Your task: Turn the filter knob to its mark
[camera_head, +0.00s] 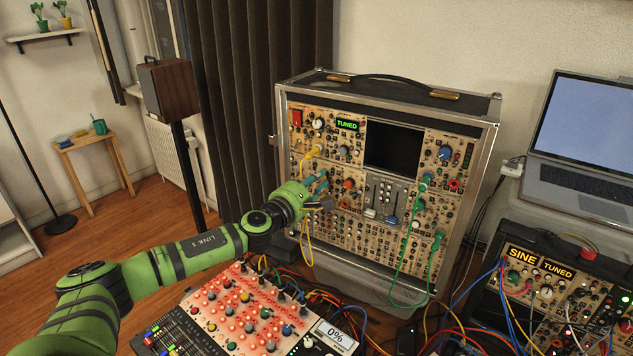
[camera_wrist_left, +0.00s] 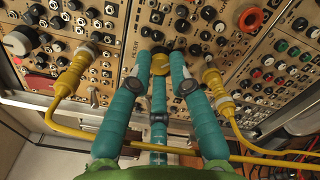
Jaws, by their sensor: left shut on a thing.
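The upright synth case (camera_head: 487,170) stands in the middle of the head view, with many knobs and jacks on its panel. My left gripper (camera_head: 323,182) reaches its left side. A green TUNED display (camera_head: 347,125) is lit above. My right gripper is not in view.
Yellow cable plugs (camera_wrist_left: 72,75) and (camera_wrist_left: 216,88) flank my fingers closely, and a yellow cable runs below. A red mixer (camera_head: 245,310) with a 0% display (camera_head: 336,334) sits below my arm. A second synth case (camera_head: 560,290) and a laptop (camera_head: 585,150) stand right.

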